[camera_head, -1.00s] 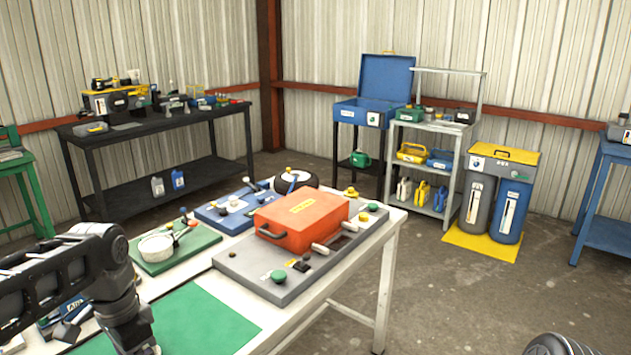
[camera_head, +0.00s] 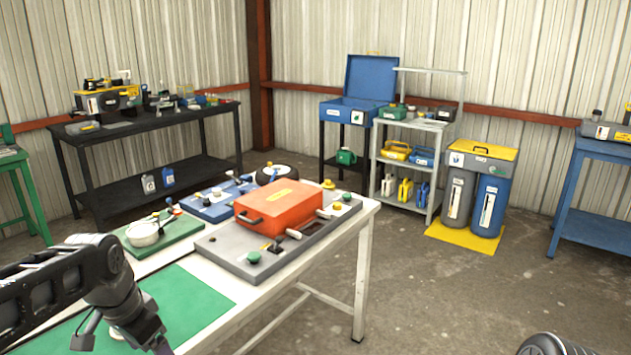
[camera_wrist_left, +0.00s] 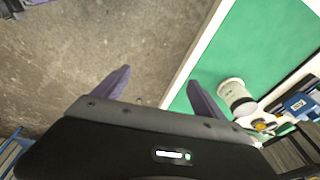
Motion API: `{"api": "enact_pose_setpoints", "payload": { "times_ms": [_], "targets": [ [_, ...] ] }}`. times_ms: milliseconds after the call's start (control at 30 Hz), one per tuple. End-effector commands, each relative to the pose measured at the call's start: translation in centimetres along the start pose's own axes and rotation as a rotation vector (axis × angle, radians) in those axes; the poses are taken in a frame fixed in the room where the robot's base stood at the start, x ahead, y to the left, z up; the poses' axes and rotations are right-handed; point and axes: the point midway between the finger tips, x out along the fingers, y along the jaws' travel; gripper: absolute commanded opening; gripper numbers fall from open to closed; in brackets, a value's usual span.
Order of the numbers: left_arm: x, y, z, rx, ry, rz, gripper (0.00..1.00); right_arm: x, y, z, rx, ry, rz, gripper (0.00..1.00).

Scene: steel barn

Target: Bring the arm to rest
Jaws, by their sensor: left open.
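My left arm comes in from the left in the head view, with its gripper (camera_head: 122,338) low over the near end of the white workbench (camera_head: 245,322). In the left wrist view the two fingers (camera_wrist_left: 158,78) are spread apart with nothing between them. The bare concrete floor lies beyond them on one side, the bench edge and green mat (camera_wrist_left: 255,45) on the other. A white cylindrical object (camera_wrist_left: 235,93) shows close beside the right finger; I cannot tell if they touch. My right gripper is not in view.
An orange case (camera_head: 278,207) sits on a grey panel (camera_head: 225,258) on the bench. A white bowl (camera_head: 142,233) stands on a green board behind the mat (camera_head: 190,303). A black table, shelf, yellow-topped unit (camera_head: 480,150) and blue table (camera_head: 590,195) stand farther off.

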Motion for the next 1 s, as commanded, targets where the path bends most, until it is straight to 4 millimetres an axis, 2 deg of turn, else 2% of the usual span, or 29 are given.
{"api": "enact_pose_setpoints", "payload": {
  "times_ms": [167,267,367,467,500,567,600,667,733,800,900,1000],
  "targets": [
    [2.7,0.6,-3.1,-0.08,0.123,-0.006,0.81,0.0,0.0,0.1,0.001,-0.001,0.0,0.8],
    [5.6,1.7,-4.9,-0.14,0.191,0.012,0.81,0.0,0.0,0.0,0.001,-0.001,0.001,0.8],
    [9.9,3.7,-6.4,-0.221,0.253,0.052,0.81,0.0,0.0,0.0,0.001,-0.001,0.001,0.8],
    [16.1,7.5,-6.9,-0.34,0.299,0.117,0.81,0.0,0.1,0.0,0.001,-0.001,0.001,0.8],
    [18.9,9.4,-6.6,-0.395,0.306,0.146,0.81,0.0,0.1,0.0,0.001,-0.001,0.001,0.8],
    [22.6,12.5,-5.3,-0.478,0.303,0.186,0.81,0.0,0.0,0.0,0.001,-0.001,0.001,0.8],
    [24.9,14.5,-4.0,-0.528,0.291,0.208,0.81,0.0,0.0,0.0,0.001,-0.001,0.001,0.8],
    [27.9,17.7,-1.6,-0.592,0.259,0.236,0.81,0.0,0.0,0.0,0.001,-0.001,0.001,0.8],
    [30.6,21.3,1.7,-0.646,0.203,0.262,0.81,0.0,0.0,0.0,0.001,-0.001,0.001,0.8],
    [32.5,24.5,5.1,-0.674,0.137,0.284,0.81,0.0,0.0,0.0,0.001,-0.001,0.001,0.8],
    [33.9,28.4,9.5,-0.676,0.032,0.315,0.81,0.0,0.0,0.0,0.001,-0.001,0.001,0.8],
    [34.6,31.0,12.5,-0.666,-0.049,0.341,0.81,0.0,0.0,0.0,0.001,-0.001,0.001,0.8]
  ]
}}
